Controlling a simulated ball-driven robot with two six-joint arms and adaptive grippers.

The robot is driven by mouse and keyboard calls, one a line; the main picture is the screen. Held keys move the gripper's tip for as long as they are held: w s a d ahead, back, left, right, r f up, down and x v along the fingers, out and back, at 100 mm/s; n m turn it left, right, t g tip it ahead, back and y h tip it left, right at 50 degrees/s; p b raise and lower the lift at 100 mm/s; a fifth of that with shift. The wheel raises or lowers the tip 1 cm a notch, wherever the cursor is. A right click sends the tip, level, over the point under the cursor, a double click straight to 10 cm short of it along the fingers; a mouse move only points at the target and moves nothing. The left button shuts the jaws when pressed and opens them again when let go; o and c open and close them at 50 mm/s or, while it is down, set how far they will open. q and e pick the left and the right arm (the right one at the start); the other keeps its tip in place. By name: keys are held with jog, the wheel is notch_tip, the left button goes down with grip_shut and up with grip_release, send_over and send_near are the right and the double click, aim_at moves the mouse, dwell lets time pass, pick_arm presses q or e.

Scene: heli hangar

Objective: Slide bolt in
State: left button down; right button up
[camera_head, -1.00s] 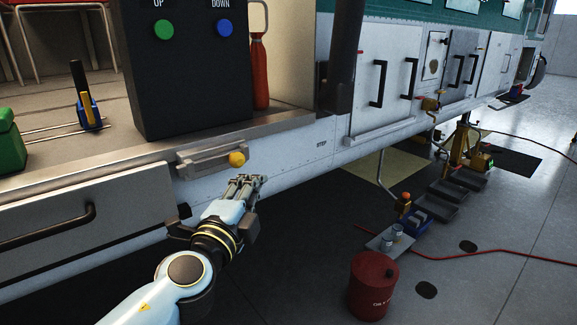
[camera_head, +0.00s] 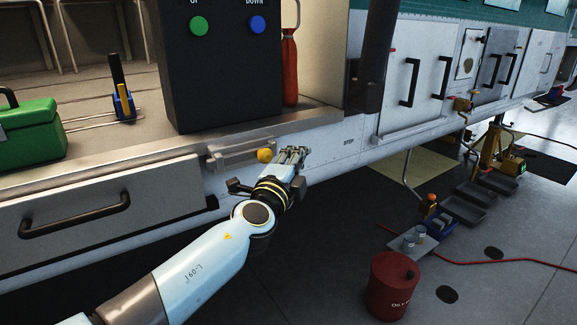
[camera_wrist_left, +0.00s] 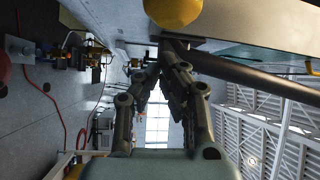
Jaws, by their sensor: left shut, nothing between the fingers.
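The bolt's yellow round knob (camera_head: 265,155) sits at the right end of a metal bolt housing (camera_head: 236,154) on the helicopter's side, just under the sill. My left gripper (camera_head: 303,151) is shut and empty, just right of the knob in the head view. In the left wrist view the knob (camera_wrist_left: 173,10) shows at the top edge, above the closed fingers (camera_wrist_left: 158,66). I cannot tell whether the gripper touches the knob. The bolt's rod is not clearly seen. My right gripper is not in view.
A drawer front with a black handle (camera_head: 75,214) is left of the housing. A black control box (camera_head: 222,70) stands on the sill. A green toolbox (camera_head: 35,130) is at the left. A red drum (camera_head: 391,286) stands on the floor at the lower right.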

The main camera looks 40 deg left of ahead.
aim_at(264, 158)
pick_arm(q)
jog(key=s+a, duration=0.2)
jog(key=shift+a+f+p, duration=0.3)
jog(key=shift+a+p, duration=0.05)
jog(key=shift+s, duration=0.1)
jog(key=s, duration=0.1)
jog(key=s+a+b, duration=0.1)
jog(key=s, duration=0.1)
jog(key=s+a+b, duration=0.1)
jog(key=s, duration=0.1)
jog(key=shift+s+a+f, duration=0.1)
jog(key=shift+s+a, duration=0.05)
jog(key=shift+s, duration=0.1)
